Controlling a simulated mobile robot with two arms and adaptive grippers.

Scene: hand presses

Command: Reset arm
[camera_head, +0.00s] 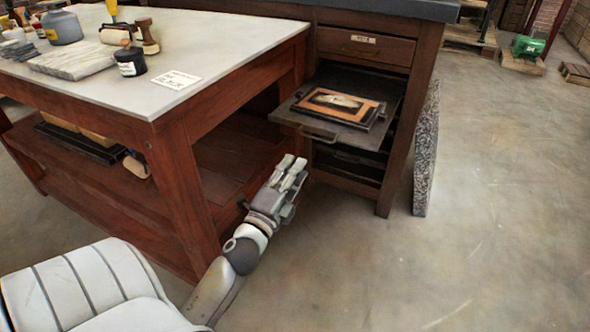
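My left arm reaches up from the bottom of the head view. Its gripper (289,170) is beside the table's right front leg, below and in front of a pulled-out tray (325,133). Its two pale fingers point up toward the tray and look slightly apart, with nothing seen between them. A gap shows between the fingertips and the tray's handle (318,134). My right gripper is not in this view.
A framed picture block (341,101) lies on the tray of the dark wooden cabinet (362,47). The table (225,35) on the left holds bottles, stamps and a card. A speckled stone slab (426,150) leans by the cabinet. Open floor (480,220) lies right.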

